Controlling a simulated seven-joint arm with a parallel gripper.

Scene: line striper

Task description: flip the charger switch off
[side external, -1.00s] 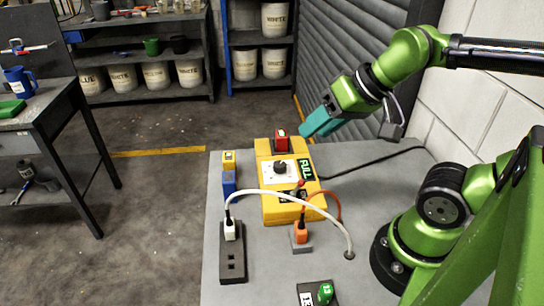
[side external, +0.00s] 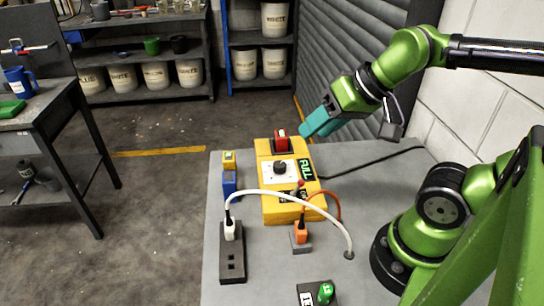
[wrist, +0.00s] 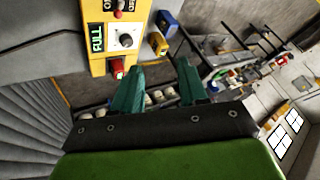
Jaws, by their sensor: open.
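The yellow charger box (side external: 291,205) stands on the grey bench. On its front part is a small lever switch with a red tip (side external: 301,184), beside a black label. The lever's exact position is too small to tell. In the wrist view the yellow box (wrist: 97,64) is at the upper left, with the red tip (wrist: 118,14) near the top edge beside an "OFF" marking. My gripper (side external: 318,122) is open and empty, with teal fingers, above and behind the box's far right end. In the wrist view its fingers (wrist: 157,68) are apart, with nothing between them.
The box carries a black knob (side external: 280,168), a green "FULL" sign (side external: 306,169) and a red block (side external: 281,140). A white cable (side external: 300,198) arches over its front from a black socket strip (side external: 232,262). An orange plug (side external: 301,232) and blue block (side external: 229,182) stand nearby.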

